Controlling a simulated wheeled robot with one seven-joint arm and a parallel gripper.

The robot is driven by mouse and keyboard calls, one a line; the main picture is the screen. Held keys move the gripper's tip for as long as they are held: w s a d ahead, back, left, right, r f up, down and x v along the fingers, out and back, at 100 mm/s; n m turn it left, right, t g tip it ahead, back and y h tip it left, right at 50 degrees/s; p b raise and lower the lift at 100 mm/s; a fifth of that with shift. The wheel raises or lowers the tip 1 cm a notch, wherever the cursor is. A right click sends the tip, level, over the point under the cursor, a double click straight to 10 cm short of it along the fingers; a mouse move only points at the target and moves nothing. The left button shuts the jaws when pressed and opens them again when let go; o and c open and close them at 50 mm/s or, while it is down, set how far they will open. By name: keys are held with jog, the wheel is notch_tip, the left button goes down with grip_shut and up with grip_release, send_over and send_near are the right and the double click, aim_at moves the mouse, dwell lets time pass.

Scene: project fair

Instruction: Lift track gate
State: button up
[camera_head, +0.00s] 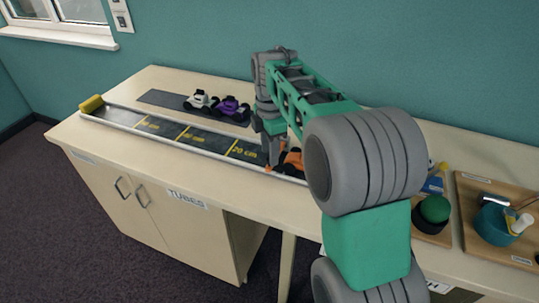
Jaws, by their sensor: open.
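A dark track (186,134) with pale side rails and yellow distance marks runs along the light wooden table. An orange toy car (291,160) sits at the track's right end, partly hidden by my arm. My gripper (272,150) points down over the track just left of the orange car. It is open, and its fingers are small and dark in this view. I cannot make out the track gate; my gripper and arm cover that part of the track. I cannot tell whether the fingers touch anything.
A white car (200,100) and a purple car (231,107) stand on a dark strip (170,99) behind the track. A yellow block (91,103) is at the track's left end. Wooden trays (482,235) with small items lie at right. The table's left back is clear.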

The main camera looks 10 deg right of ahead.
jog(key=shift+f, duration=0.7)
jog(key=shift+c, duration=0.4)
grip_shut()
dwell(0.5)
